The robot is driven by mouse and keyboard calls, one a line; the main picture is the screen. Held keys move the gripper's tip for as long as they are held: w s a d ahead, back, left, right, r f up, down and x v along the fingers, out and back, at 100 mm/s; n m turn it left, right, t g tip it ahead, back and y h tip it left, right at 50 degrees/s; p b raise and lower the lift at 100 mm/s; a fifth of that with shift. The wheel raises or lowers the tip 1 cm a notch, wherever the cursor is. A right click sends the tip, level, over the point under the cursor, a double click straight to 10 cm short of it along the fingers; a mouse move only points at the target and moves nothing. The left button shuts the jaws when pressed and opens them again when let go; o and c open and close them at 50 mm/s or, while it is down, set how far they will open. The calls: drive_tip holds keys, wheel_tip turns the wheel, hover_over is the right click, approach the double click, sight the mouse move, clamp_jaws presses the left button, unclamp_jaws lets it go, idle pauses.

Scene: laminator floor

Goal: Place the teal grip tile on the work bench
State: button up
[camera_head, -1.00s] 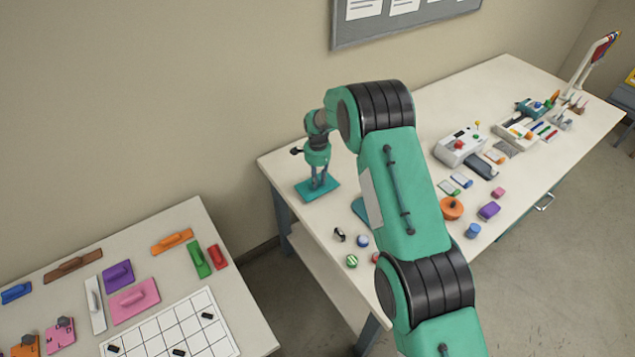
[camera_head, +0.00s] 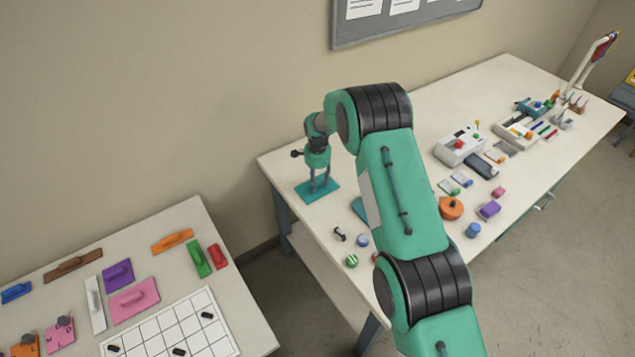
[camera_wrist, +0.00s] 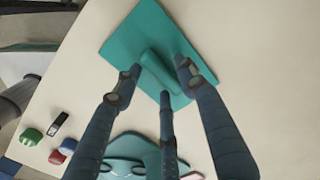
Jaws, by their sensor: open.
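The teal grip tile (camera_head: 319,190) lies flat on the work bench (camera_head: 283,163) near its left end. In the wrist view the tile (camera_wrist: 133,35) is a square plate with a raised rounded grip bar (camera_wrist: 160,70) on top. My gripper (camera_head: 319,187) is right above it, pointing down. In the wrist view my gripper's fingers (camera_wrist: 160,85) are open and spread around the grip bar, with gaps beside it. I cannot tell whether any fingertip touches the plate.
Another teal piece (camera_head: 359,209) lies partly hidden behind my arm. Small coloured items, such as a green striped one (camera_head: 351,261) and a blue one (camera_head: 363,241), sit near the front edge. A second table (camera_head: 187,215) with coloured tiles stands at left.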

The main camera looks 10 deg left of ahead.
sight(318, 184)
drive_tip(key=shift+r, duration=0.15)
wheel_tip(318, 184, up, 12)
idle(0.7)
idle(0.8)
